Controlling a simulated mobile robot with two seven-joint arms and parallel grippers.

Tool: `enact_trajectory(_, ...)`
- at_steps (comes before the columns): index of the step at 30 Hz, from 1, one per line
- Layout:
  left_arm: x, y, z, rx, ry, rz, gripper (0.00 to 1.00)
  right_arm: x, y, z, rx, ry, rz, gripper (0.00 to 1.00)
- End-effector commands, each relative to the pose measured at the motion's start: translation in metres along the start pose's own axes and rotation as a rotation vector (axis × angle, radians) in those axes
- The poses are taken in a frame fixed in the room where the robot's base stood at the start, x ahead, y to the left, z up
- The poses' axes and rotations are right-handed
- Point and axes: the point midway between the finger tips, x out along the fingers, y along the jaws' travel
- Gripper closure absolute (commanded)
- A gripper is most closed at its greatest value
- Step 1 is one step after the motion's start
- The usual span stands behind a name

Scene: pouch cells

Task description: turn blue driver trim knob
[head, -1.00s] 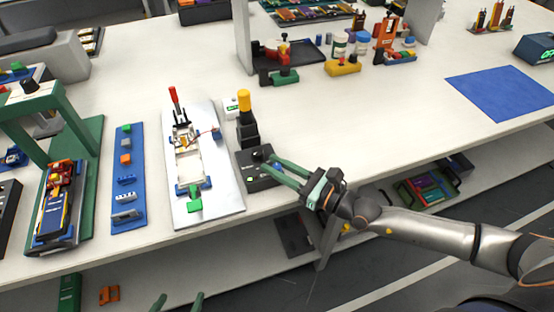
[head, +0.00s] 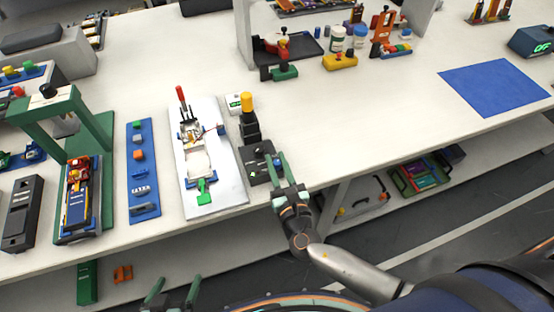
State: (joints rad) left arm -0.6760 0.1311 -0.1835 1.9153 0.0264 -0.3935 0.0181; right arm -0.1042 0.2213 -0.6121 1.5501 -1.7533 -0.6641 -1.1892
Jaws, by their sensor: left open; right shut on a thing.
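A black box (head: 256,171) lies near the front edge of the bench, just right of the white fixture plate. A small blue knob (head: 277,161) shows at its right side, between the fingertips of my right gripper (head: 276,159). That gripper has green fingers and is shut on the knob, which the fingers partly hide. The knob's angle is too small to read. My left gripper (head: 174,288) is open and empty at the bottom of the view, below and in front of the bench edge.
A black post with a yellow top (head: 248,118) stands just behind the box. The white plate (head: 226,187) with a red-handled clamp (head: 181,97) is to its left. A blue strip (head: 145,180) and green press frame (head: 106,150) stand further left. The bench right of the box is clear.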

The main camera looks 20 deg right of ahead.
Motion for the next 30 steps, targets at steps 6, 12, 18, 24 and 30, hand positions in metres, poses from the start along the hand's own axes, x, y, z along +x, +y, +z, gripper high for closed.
enact_trajectory(6, -0.0004, 0.0006, -0.0001, 0.000, -0.001, 0.001, 0.00, -0.0002, 0.0002, -0.0006, -0.001, 0.001, -0.039, 1.00)
enact_trajectory(12, -0.0004, 0.0007, 0.0002, 0.000, -0.002, 0.001, 0.00, 0.0000, 0.0000, -0.0004, -0.001, 0.000, -0.044, 1.00)
enact_trajectory(18, -0.0005, 0.0008, 0.0005, 0.000, -0.003, 0.001, 0.00, 0.0002, -0.0001, -0.0001, -0.001, -0.001, -0.043, 1.00)
enact_trajectory(24, -0.0007, 0.0009, 0.0012, -0.001, -0.004, 0.001, 0.00, 0.0003, -0.0001, 0.0001, -0.001, -0.001, -0.043, 0.53)
enact_trajectory(30, -0.0009, 0.0009, 0.0016, -0.001, -0.005, 0.001, 0.00, 0.0004, -0.0002, 0.0003, -0.001, -0.002, -0.043, 0.43)
